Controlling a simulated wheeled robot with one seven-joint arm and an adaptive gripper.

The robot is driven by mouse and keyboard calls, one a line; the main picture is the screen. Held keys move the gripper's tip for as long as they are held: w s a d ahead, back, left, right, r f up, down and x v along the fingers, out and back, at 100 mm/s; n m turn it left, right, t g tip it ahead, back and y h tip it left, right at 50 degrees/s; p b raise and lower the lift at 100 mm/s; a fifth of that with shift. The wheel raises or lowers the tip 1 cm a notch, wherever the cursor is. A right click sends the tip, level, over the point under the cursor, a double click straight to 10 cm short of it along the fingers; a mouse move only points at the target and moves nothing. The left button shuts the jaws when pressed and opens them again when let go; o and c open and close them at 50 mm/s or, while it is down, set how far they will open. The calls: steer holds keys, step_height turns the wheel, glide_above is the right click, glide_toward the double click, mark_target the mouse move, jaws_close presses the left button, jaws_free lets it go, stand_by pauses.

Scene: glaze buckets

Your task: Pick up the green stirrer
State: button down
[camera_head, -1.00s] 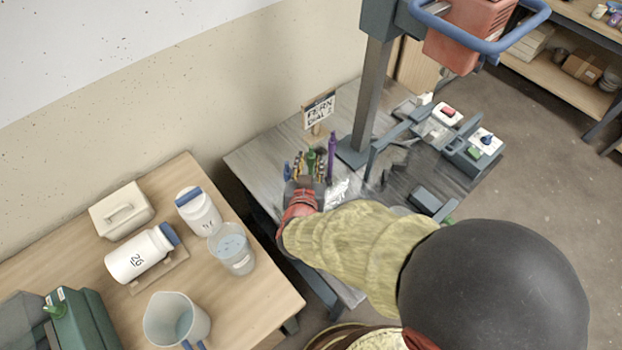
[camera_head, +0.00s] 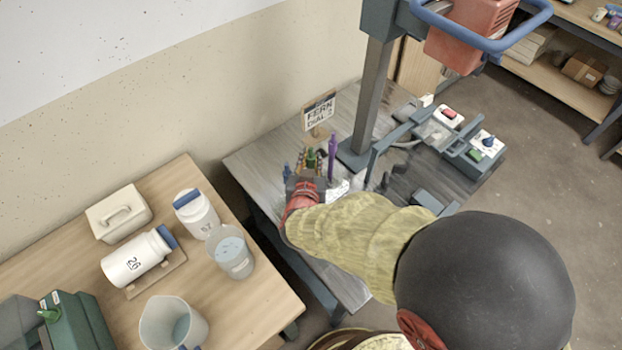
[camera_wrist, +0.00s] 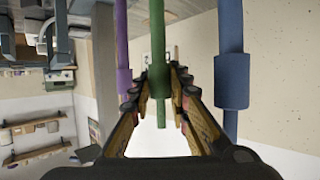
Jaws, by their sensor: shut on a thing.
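The green stirrer (camera_wrist: 157,75) hangs upright between the fingers of my gripper (camera_wrist: 160,95) in the wrist view. The fingers are shut on it. In the head view the purple stirrer (camera_head: 332,155) is right of the green one and the blue stirrer (camera_head: 286,170) is left. My arm hides what is below the stirrers.
A sign (camera_head: 319,110) stands behind the stirrers. A grey post (camera_head: 372,95) rises from the table to their right. The wooden table (camera_head: 245,310) at left holds white jars (camera_head: 138,257), a clear beaker (camera_head: 231,252) and a jug (camera_head: 173,325).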

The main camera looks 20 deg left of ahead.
stand_by(0.3)
step_height(320, 180, up, 10)
steer(key=p, duration=0.4)
steer(key=shift+r+p, duration=0.25)
steer(key=shift+p, duration=0.1)
step_height(320, 180, up, 9)
steer(key=p, duration=0.8)
steer(key=shift+f+p, duration=0.2)
steer(key=shift+p, duration=0.15)
steer(key=shift+w+d, duration=0.1)
